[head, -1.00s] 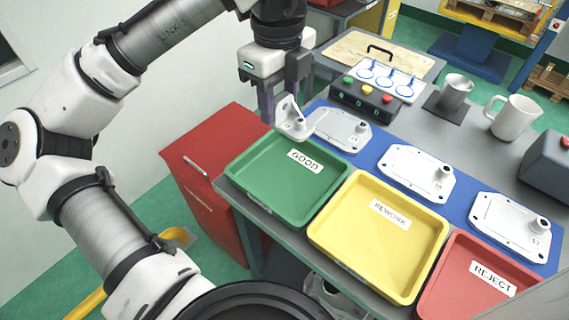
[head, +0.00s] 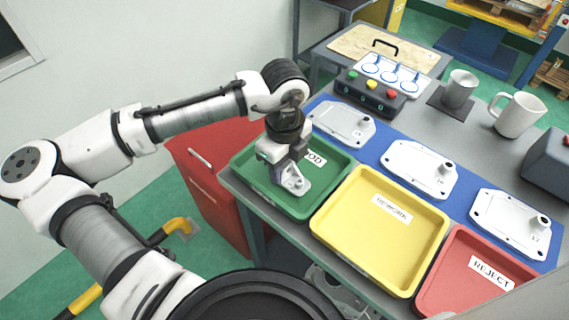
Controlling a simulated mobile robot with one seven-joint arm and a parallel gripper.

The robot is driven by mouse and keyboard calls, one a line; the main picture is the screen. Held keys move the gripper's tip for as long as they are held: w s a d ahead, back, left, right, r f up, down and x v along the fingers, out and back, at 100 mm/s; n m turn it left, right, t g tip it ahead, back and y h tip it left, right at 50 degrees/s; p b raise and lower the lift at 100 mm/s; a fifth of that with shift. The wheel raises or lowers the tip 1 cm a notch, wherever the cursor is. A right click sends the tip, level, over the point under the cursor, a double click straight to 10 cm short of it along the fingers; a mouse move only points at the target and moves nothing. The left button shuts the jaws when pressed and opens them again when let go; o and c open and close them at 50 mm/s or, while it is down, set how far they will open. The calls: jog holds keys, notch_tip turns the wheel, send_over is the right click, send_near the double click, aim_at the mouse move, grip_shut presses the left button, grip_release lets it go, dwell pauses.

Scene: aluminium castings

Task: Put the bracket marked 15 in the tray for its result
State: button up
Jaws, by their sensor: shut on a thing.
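My gripper (head: 277,172) is shut on a small white cast bracket (head: 293,181) with a hole in it. It holds the bracket over the green tray labelled GOOD (head: 244,180), toward its front; I cannot tell whether the bracket touches the tray floor. No number can be read on the bracket. My gripper hides part of the GOOD label. The yellow tray labelled REWORK (head: 372,238) is to the right, and the red tray labelled REJECT (head: 452,283) lies beyond it. Both look empty.
Three white cast plates (head: 340,122) lie on a blue mat (head: 376,148) behind the trays. Behind them stand a button box (head: 368,95), a board with blue rings (head: 390,74), a metal cup (head: 459,89) and a white mug (head: 517,116). A red cabinet (head: 204,181) stands left.

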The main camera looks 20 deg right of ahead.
jog(key=shift+f, duration=0.2)
jog(key=shift+f, duration=0.2)
jog(key=o, duration=1.1)
notch_tip(320, 180, up, 12)
jog(key=shift+r+b, duration=0.25)
jog(key=shift+b, duration=0.35)
